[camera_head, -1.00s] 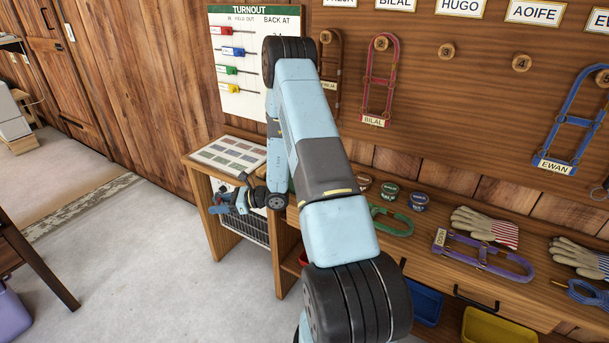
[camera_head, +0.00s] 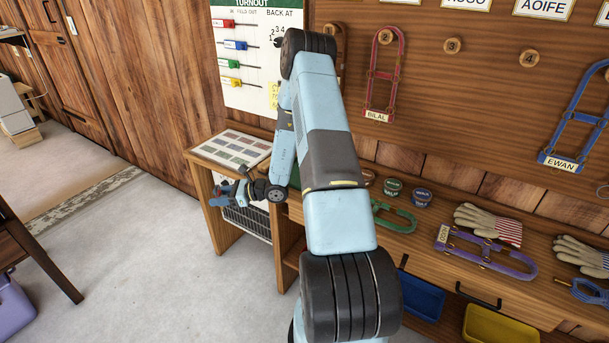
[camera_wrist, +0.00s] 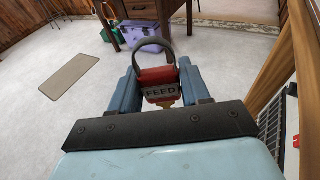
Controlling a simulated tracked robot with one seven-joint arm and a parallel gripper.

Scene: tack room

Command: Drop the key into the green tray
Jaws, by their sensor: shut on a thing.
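My gripper (camera_wrist: 160,88) is shut on the key's red tag (camera_wrist: 158,76), labelled FEED, in the wrist view. A dark ring (camera_wrist: 152,44) loops from the tag, and a small brass-coloured part shows below the label. In the head view my gripper (camera_head: 226,195) is at the left, in front of the small wooden stand, and the key is too small to make out there. No green tray shows in either view; my arm hides part of the shelf below the counter.
A blue tray (camera_head: 422,297) and a yellow tray (camera_head: 497,327) sit low under the wooden counter. The stand (camera_head: 218,232) has a sloping board (camera_head: 232,148) on top and a wire basket (camera_head: 247,222). Gloves (camera_head: 488,224) and coloured halters lie on the counter.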

